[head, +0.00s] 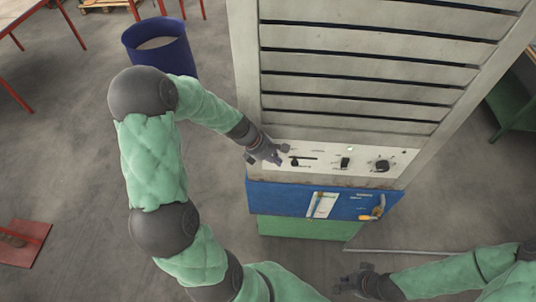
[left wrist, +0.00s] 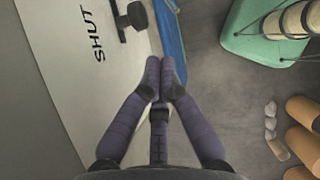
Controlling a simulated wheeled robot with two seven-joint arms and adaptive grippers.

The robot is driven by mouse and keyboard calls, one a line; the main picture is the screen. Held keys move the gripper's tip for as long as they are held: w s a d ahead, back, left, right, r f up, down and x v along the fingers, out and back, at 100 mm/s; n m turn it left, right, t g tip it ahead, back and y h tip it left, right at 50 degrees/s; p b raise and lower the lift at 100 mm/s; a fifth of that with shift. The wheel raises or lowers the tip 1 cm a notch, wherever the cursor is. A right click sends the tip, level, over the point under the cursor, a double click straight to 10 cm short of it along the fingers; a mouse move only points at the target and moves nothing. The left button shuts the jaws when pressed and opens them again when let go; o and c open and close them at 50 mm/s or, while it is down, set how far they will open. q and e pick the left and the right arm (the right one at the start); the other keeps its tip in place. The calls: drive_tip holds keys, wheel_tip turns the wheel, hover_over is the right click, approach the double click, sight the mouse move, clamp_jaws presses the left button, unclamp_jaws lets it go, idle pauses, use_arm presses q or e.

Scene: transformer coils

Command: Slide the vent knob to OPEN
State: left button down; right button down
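The vent knob (head: 295,162) is a small black knob at the left part of a dark slot on the pale control panel (head: 325,172) of a tall cabinet. In the left wrist view the black knob (left wrist: 136,14) sits at the top edge, with the printed word SHUT (left wrist: 94,34) left of it. No OPEN label is readable. My left gripper (head: 277,155) is at the panel's left end, just left of the knob. In the left wrist view its fingertips (left wrist: 163,75) are together with nothing between them, apart from the knob. My right gripper (head: 345,284) is low in front, away from the panel; its finger opening is unclear.
A black switch (head: 345,163) and a round dial (head: 381,166) sit to the right on the panel. A blue bin (head: 160,46) stands behind my left arm. The floor around is mostly open.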

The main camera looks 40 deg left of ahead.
sight(303, 162)
use_arm(q)
drive_tip(key=shift+w+d+f, duration=0.3)
drive_tip(key=shift+w+d, duration=0.2)
drive_tip(key=shift+d, duration=0.05)
drive_tip(key=shift+w+d+f, duration=0.3)
drive_tip(key=shift+w+d, duration=0.2)
drive_tip(key=w+d, duration=0.1)
drive_tip(key=d, duration=0.1)
drive_tip(key=w+d+p, duration=0.2)
drive_tip(key=d, duration=0.1)
drive_tip(key=shift+w+d, duration=0.2)
drive_tip(key=shift+d, duration=0.1)
